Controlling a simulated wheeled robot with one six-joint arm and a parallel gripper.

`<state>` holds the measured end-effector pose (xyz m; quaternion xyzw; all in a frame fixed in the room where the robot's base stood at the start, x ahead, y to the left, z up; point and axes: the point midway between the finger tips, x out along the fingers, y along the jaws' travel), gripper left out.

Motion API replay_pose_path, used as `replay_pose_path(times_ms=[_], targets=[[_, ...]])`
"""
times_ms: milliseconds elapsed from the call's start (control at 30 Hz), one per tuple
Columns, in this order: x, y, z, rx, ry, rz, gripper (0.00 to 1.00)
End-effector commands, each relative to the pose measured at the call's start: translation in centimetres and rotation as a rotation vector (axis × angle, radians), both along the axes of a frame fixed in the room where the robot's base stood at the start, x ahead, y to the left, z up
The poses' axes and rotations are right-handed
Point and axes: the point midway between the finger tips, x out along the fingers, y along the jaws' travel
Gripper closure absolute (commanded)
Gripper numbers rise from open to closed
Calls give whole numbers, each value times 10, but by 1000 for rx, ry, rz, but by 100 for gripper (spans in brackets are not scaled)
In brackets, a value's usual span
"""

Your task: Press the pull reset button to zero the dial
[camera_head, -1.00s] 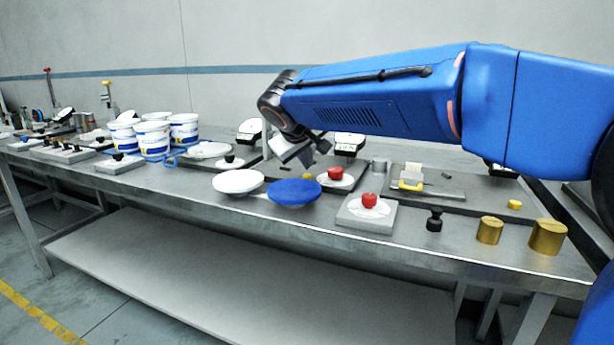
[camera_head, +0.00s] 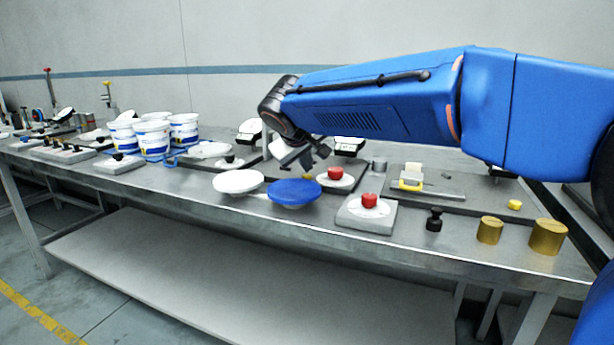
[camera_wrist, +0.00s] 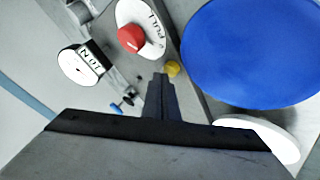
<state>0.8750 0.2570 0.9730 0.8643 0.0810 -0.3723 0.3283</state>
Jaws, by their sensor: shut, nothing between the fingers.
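A white dial with a red knob, marked "PULL" (camera_wrist: 153,22), shows at the top of the wrist view; it stands on a grey plate at mid-table in the head view (camera_head: 335,174). A small brass-yellow button (camera_wrist: 173,68) sits beside this dial, and it also shows in the head view (camera_head: 307,176). My gripper (camera_wrist: 160,80) is shut and empty. Its tips appear just left of the yellow button in the wrist view. In the head view my gripper (camera_head: 314,160) hangs above the table behind the button; I cannot tell the exact gap.
A blue disc (camera_head: 294,192) and a white disc (camera_head: 238,181) stand near the front edge. Another red-knobbed dial (camera_head: 369,201) is in front. A display unit marked "NOT" (camera_wrist: 82,64) stands behind. Brass weights (camera_head: 547,237) are at the right, white buckets (camera_head: 153,140) at the left.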

Motion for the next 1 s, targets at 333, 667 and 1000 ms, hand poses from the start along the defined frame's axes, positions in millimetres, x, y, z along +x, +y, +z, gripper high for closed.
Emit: replay_pose_path(times_ms=[333,667,1000], targets=[[0,0,-4,-1,1,0,100],[0,0,-7,-1,1,0,100],[0,0,-10,0,0,0,100]])
